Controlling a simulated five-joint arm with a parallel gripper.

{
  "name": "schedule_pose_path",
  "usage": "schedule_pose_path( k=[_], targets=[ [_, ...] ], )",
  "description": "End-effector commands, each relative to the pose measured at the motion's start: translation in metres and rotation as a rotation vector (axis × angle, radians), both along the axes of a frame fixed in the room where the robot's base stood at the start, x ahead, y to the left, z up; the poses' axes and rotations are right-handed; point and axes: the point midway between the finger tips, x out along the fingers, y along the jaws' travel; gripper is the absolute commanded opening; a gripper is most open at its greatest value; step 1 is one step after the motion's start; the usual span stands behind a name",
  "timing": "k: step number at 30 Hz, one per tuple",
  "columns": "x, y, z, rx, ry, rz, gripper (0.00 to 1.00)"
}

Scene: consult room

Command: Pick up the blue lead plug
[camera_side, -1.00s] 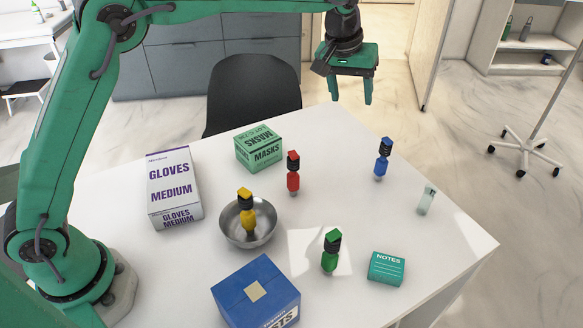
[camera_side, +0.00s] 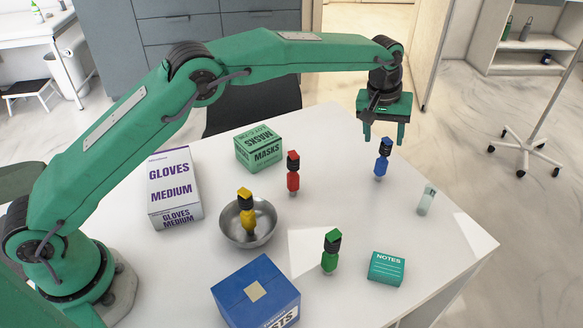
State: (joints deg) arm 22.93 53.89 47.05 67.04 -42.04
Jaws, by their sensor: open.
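The blue lead plug (camera_side: 381,167) stands upright on the white table near its right back edge. It has a blue body, a black ribbed collar and a blue top. My gripper (camera_side: 384,139) is open and empty, pointing down, with its fingers spread left and right. In the picture its fingertips are at the height of the plug's top, one on each side. I cannot tell from this one view whether the plug is truly between them in depth.
A red plug (camera_side: 293,176), a green plug (camera_side: 330,254) and a yellow plug (camera_side: 248,214) in a metal bowl (camera_side: 233,237) stand to the left. A small vial (camera_side: 426,201) and a notes box (camera_side: 386,269) are nearer. Gloves (camera_side: 172,190), masks (camera_side: 258,150) and blue (camera_side: 240,300) boxes stand farther left.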

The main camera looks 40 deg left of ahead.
Motion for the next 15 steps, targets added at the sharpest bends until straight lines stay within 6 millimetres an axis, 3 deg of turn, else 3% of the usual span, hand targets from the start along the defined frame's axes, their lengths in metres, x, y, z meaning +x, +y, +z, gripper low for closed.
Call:
schedule_pose_path(
  k=[15],
  targets=[
    [0.005, -0.002, -0.021, 0.001, 0.001, 0.0, 0.55]
  ],
)
